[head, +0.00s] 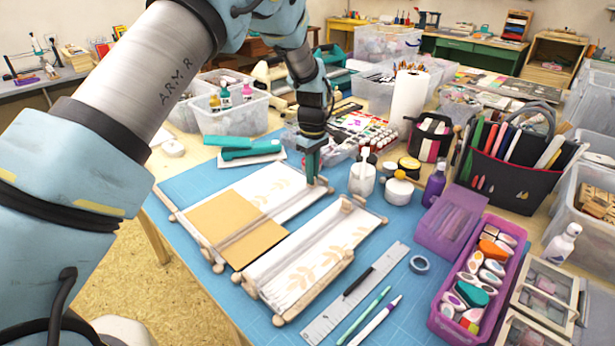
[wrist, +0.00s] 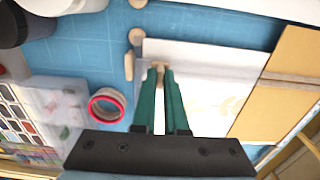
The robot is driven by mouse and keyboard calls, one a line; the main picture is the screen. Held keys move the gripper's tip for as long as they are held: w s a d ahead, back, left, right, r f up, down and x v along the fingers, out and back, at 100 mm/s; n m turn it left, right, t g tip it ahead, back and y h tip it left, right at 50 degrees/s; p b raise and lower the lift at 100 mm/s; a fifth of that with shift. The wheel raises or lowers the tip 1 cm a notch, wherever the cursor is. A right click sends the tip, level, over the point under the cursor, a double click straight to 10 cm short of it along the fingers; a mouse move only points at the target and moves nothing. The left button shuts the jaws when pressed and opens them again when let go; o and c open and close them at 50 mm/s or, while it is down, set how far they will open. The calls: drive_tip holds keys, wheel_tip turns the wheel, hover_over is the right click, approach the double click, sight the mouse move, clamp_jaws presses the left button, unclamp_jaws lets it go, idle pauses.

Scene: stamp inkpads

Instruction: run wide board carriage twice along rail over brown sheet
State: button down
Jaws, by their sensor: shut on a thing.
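The brown sheet (head: 232,222) lies flat at the left of two long wooden-railed assemblies on the blue mat; part of it also shows at the right in the wrist view (wrist: 285,80). A white leaf-printed board (head: 285,188) stretches from it toward my gripper. The second white leaf-printed assembly (head: 320,250) lies parallel, nearer the camera. My gripper (head: 315,180) points down at the far end of the first assembly. In the wrist view its green fingers (wrist: 160,78) are closed on a small wooden knob (wrist: 160,68) at the white board's edge. Which board is the wide carriage I cannot tell.
A paint jar (head: 362,180), a white pot (head: 398,190) and a purple bottle (head: 433,182) stand right of my gripper. A teal stapler-like tool (head: 245,148) lies behind. A ruler (head: 355,292), pens and a purple stamp crate (head: 480,275) occupy the front right.

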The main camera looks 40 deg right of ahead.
drive_tip(key=c, duration=1.2)
unclamp_jaws()
drive_tip(key=shift+r, duration=0.1)
wheel_tip(320, 180, up, 11)
drive_tip(key=shift+f+b, duration=0.2)
drive_tip(key=shift+b, duration=0.9)
